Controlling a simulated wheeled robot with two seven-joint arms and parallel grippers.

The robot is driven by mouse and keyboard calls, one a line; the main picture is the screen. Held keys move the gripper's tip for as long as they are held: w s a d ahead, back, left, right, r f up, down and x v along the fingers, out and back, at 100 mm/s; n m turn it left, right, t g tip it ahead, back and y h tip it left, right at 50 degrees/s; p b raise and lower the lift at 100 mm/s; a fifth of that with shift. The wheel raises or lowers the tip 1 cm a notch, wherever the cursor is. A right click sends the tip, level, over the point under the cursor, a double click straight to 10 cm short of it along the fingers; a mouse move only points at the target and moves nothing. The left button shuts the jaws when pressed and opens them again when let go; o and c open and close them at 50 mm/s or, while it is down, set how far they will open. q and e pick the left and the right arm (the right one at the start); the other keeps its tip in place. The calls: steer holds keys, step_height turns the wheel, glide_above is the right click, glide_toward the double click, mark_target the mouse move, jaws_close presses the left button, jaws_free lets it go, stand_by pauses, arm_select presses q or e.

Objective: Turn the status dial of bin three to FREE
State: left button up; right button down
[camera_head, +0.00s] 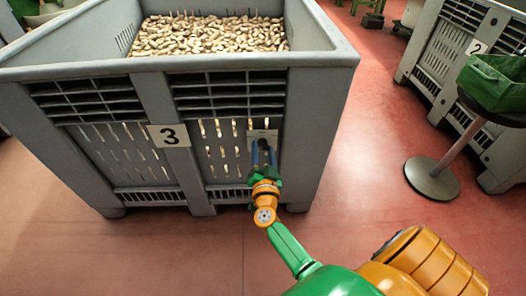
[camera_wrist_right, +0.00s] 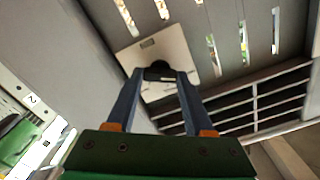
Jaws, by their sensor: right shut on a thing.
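Bin three (camera_head: 155,97) is a large grey slatted crate with a white "3" sign (camera_head: 169,136) on its front. A pale dial plate (camera_head: 262,134) is mounted on the right part of that front. It also shows, tilted, in the right wrist view (camera_wrist_right: 176,48). The dark dial knob (camera_wrist_right: 158,69) sits on the plate. My right gripper (camera_head: 264,150) reaches the plate, and its two blue-grey fingers are shut on the knob from both sides, as the right wrist view (camera_wrist_right: 157,78) shows. The plate's markings and the dial's setting cannot be read. My left gripper is out of view.
Bin three is filled with cork stoppers (camera_head: 205,36). At the right stands another grey bin with a "2" sign (camera_head: 476,46). Before it is a round-based stand (camera_head: 432,178) holding a green container (camera_head: 495,80).

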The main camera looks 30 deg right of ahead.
steer(key=shift+m, duration=1.4)
steer(key=m, duration=0.3)
steer(key=shift+f+m, duration=0.1)
steer(key=shift+m, duration=0.2)
steer(key=m, duration=0.2)
steer(key=shift+m, duration=1.2)
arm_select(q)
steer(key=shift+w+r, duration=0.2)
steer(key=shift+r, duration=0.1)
arm_select(e)
steer(key=shift+m, duration=0.6)
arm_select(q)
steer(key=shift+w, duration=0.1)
arm_select(e)
steer(key=shift+c, duration=1.4)
jaws_free()
